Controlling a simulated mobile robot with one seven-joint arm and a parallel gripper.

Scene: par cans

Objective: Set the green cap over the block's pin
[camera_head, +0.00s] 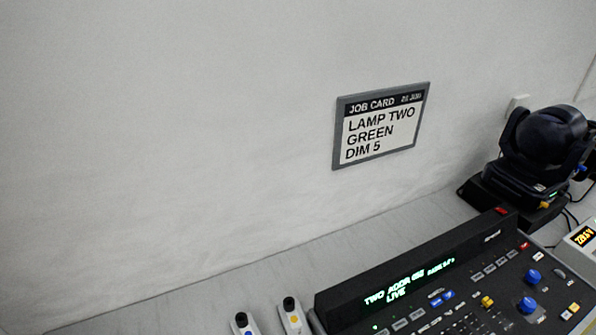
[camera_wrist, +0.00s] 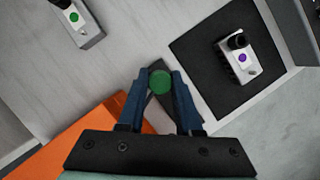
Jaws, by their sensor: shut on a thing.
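A round green cap (camera_wrist: 160,82) is between the blue fingertips of my gripper (camera_wrist: 160,84) in the wrist view. My gripper is shut on it, and the cap appears above the surface. A pale block (camera_wrist: 243,66) with a purple dot and a black upright piece (camera_wrist: 237,41) stands on a dark mat (camera_wrist: 205,45), to the right of the cap and apart from it. Another pale block (camera_wrist: 88,33) with a green dot lies at the upper left; its black end is partly cut off. I cannot tell which block's pin the task names. My gripper is outside the head view.
An orange surface (camera_wrist: 85,138) is at the lower left of the wrist view. In the head view, two pale fixtures with black tops (camera_head: 243,325) (camera_head: 292,316) stand left of the control console (camera_head: 400,310). A black lamp (camera_head: 548,140) is at the right. The wall carries a job card (camera_head: 380,127).

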